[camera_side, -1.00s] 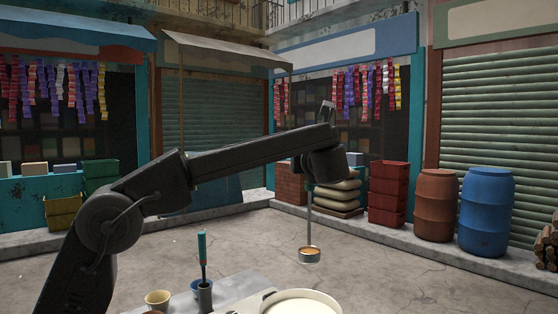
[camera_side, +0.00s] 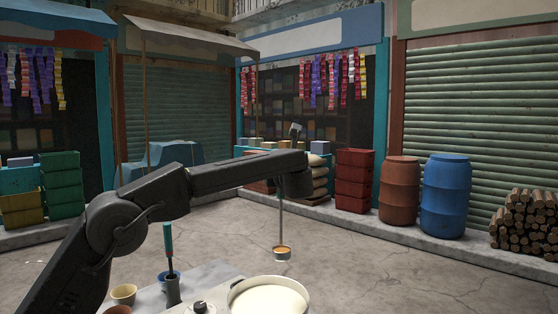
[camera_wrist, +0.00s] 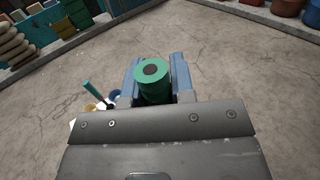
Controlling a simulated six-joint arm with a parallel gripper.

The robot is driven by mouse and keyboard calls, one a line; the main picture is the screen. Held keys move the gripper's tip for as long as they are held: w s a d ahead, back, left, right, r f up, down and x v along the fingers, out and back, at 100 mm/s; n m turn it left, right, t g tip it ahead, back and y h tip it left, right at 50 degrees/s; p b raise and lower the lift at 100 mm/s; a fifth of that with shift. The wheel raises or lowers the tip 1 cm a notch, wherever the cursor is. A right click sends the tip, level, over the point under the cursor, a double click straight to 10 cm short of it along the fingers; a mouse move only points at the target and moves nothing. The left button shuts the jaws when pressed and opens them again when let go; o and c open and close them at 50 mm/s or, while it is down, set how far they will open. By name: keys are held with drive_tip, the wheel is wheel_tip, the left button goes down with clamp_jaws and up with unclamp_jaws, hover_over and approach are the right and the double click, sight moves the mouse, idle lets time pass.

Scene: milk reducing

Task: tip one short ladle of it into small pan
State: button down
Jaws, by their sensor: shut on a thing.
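My gripper is shut on the green handle (camera_wrist: 152,82) of the ladle, between its two blue-grey fingers (camera_wrist: 158,90) in the wrist view. In the side view the ladle (camera_side: 282,252) hangs upright below my wrist on a long thin stem. Its cup shows orange-brown inside. The cup is in the air, above and apart from a wide pot (camera_side: 268,296) of white milk at the bottom edge. I cannot tell the cup's exact distance from the pot. A small dark-knobbed thing (camera_side: 200,307), perhaps a lid or burner part, sits left of the pot. No small pan is clearly visible.
A pale table (camera_side: 215,272) holds a dark holder (camera_side: 173,290) with a teal-handled tool (camera_side: 168,240), a cream cup (camera_side: 123,293), a blue cup (camera_side: 166,277) and a brown bowl (camera_side: 118,310). Barrels, crates and logs stand well behind on the ground.

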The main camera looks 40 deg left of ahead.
drive_tip(key=s+a+f+n, duration=0.6)
drive_tip(key=s+f+n, duration=0.2)
drive_tip(key=f, duration=0.1)
drive_tip(key=s+a+f+n, duration=0.6)
drive_tip(key=s+f+n, duration=0.2)
drive_tip(key=s+f, duration=0.1)
drive_tip(key=shift+s+f, duration=0.3)
drive_tip(key=shift+f, duration=0.15)
idle(1.5)
idle(0.4)
